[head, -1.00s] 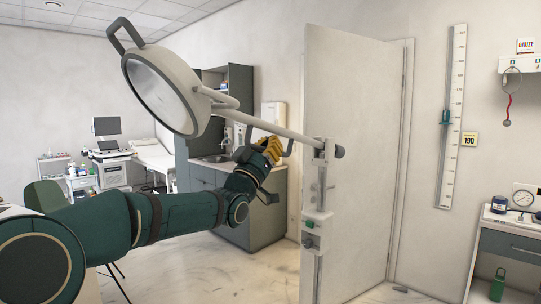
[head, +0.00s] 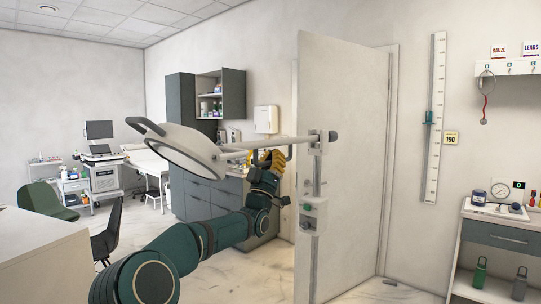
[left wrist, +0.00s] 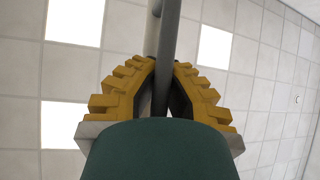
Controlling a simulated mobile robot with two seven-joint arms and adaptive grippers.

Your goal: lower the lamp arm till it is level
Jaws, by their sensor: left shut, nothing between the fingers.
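The lamp head (head: 183,152) is a pale round dish with a grey loop handle, left of centre in the head view. Its lamp arm (head: 300,139) runs right to a joint on the upright post, close to level, its post end slightly higher in the picture. My left gripper (head: 268,162) has yellow fingers and is just below the lamp arm, near a bent grey handle under it. In the left wrist view the fingers (left wrist: 164,66) are shut, with a grey bar running past their tips; contact is unclear. My right gripper is out of view.
The post bracket (head: 313,215) stands before a pale door panel (head: 345,110). A cabinet with a counter (head: 205,195) is behind my left arm. A white desk (head: 40,255) and dark chair (head: 106,240) are at left. Open floor (head: 215,280) lies between.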

